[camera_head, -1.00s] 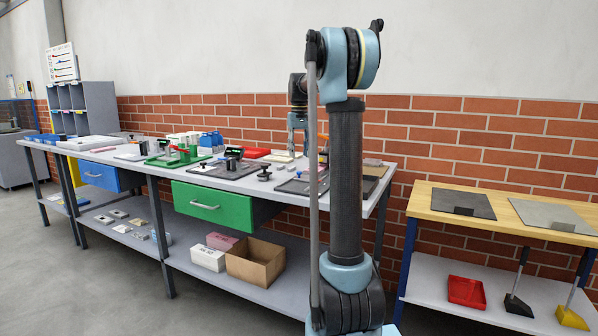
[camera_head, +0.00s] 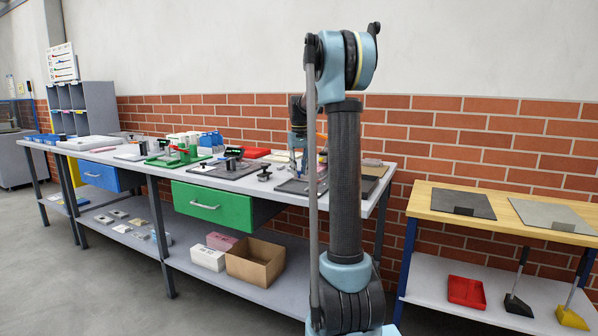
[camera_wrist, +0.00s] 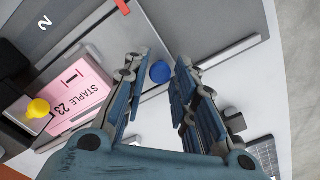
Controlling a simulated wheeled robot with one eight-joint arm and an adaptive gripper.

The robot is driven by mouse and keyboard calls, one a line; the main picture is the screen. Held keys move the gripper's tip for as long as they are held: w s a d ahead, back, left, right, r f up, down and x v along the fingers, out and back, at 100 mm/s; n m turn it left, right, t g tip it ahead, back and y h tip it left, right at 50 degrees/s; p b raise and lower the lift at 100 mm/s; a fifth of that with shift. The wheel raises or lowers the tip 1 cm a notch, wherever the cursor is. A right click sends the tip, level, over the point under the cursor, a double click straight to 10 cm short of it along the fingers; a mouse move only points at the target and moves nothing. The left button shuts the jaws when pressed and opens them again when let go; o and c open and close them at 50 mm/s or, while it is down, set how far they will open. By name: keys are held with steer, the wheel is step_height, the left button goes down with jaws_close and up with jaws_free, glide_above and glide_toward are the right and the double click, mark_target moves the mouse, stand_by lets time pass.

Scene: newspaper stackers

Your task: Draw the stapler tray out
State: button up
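In the wrist view my gripper (camera_wrist: 160,62) is open, with its two blue fingers on either side of a small round blue knob (camera_wrist: 160,72). I cannot tell whether a finger touches it. The knob lies near the edge of a flat grey tray (camera_wrist: 205,25), which seems to be the stapler tray. What joins the knob to the tray is not clear. In the head view my gripper (camera_head: 297,160) is low over the right end of the bench, partly hidden behind my arm. A dark flat tray (camera_head: 291,187) shows below it.
A pink staple box (camera_wrist: 82,88) and a yellow knob (camera_wrist: 38,108) lie left of the fingers. A small dark block (camera_wrist: 234,120) is close to the right finger. The bench (camera_head: 352,207) also holds a green fixture (camera_head: 170,160). A green drawer (camera_head: 212,206) hangs below.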

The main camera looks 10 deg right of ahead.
jaws_close()
steer(key=s+a, duration=0.2)
steer(key=s, duration=0.1)
steer(key=s+a, duration=0.2)
steer(key=s, duration=0.1)
steer(key=s+a, duration=0.2)
steer(key=s, duration=0.1)
steer(key=shift+a, duration=0.25)
steer(key=o, duration=0.7)
jaws_free()
steer(key=shift+c, duration=0.2)
steer(key=shift+r, duration=0.6)
step_height(320, 180, up, 11)
steer(key=shift+f, duration=0.15)
